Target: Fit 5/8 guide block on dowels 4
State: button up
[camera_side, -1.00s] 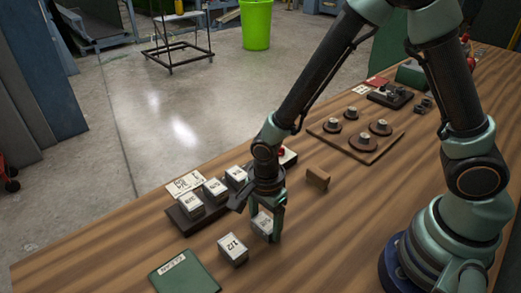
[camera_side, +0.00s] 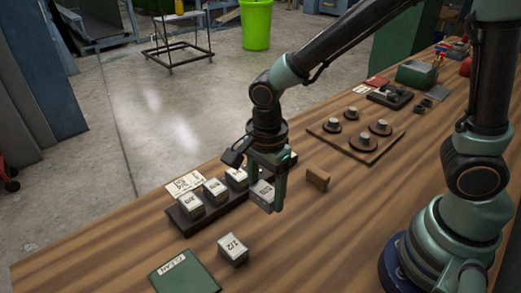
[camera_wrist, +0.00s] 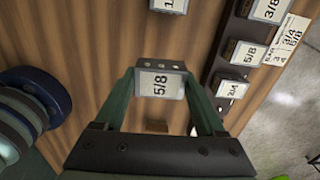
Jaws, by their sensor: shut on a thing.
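My gripper (camera_side: 268,196) is shut on a 5/8 guide block (camera_side: 261,191) and holds it above the table, in front of the dark rack (camera_side: 222,209). In the wrist view the 5/8 block (camera_wrist: 160,84) sits between the two green fingers, its label facing up and holes along one edge. The rack holds several labelled blocks (camera_side: 215,189); part of it is hidden behind my gripper in the side view. In the wrist view the rack (camera_wrist: 217,62) is to the right, apart from the held block.
A 1/2 block (camera_side: 233,249) stands on the table near a green CLEAN pad (camera_side: 186,273). A brown wooden block (camera_side: 318,178) stands right of my gripper. A board (camera_side: 375,153) with round knobs lies behind it. A printed card (camera_side: 184,184) is behind the rack.

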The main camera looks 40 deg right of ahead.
aim_at(266, 190)
notch_tip(266, 190, up, 9)
jog(key=shift+f, duration=0.1)
jog(key=shift+w+r, duration=0.15)
jog(key=shift+r, duration=0.15)
jog(key=shift+w+d, duration=0.15)
jog(key=shift+w, duration=0.2)
jog(key=w+d+f, duration=0.8)
jog(key=w+d, duration=0.2)
jog(key=w, duration=0.3)
jog(key=shift+w+f, duration=0.15)
jog(key=shift+f, duration=0.2)
jog(key=shift+d, duration=0.1)
jog(key=shift+f, duration=2.9)
jog(key=shift+f, duration=1.05)
